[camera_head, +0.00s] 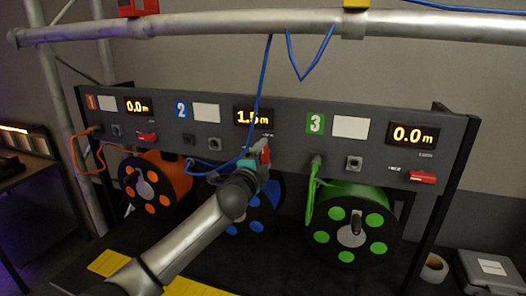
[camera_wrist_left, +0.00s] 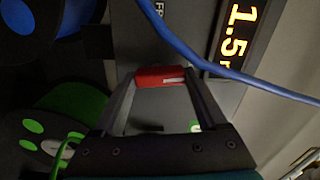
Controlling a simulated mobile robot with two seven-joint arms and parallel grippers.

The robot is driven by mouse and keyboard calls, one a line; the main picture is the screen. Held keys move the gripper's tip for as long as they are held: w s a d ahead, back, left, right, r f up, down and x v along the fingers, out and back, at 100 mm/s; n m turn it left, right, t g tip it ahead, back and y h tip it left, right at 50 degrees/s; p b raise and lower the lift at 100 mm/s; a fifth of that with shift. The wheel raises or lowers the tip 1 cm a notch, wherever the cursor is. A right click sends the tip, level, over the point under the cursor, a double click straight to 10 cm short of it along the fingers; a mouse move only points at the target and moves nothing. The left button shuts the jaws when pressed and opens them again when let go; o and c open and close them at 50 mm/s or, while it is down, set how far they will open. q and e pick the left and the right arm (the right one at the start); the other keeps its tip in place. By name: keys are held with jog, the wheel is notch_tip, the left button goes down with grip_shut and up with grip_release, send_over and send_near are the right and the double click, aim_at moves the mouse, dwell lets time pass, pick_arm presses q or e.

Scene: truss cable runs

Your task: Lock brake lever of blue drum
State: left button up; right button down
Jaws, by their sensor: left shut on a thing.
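The blue drum (camera_head: 257,226) sits under panel section 2, partly hidden by my left arm; part of it shows at the top left of the left wrist view (camera_wrist_left: 70,18). Its red brake lever (camera_head: 265,152) is below the 1.5 m display and looks upright, unlike the level red levers of sections 1 and 3. My left gripper (camera_head: 260,161) is at this lever. In the left wrist view, the gripper (camera_wrist_left: 160,90) has the red lever (camera_wrist_left: 158,75) between its fingertips and is shut on it. My right gripper is not in view.
A blue cable (camera_head: 262,90) hangs from the overhead truss (camera_head: 250,22) past the section 2 display, close to the gripper. The orange drum (camera_head: 155,182) stands left and the green drum (camera_head: 352,225) right. A green cable (camera_head: 311,190) hangs from section 3.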

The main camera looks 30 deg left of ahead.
pick_arm(q)
jog(key=shift+m+p, duration=0.35)
jog(key=shift+m, duration=0.45)
jog(key=o, duration=1.3)
jog(key=b+v, duration=0.2)
jog(key=v, duration=1.3)
jog(key=shift+s+d, duration=0.1)
jog(key=shift+d, duration=0.05)
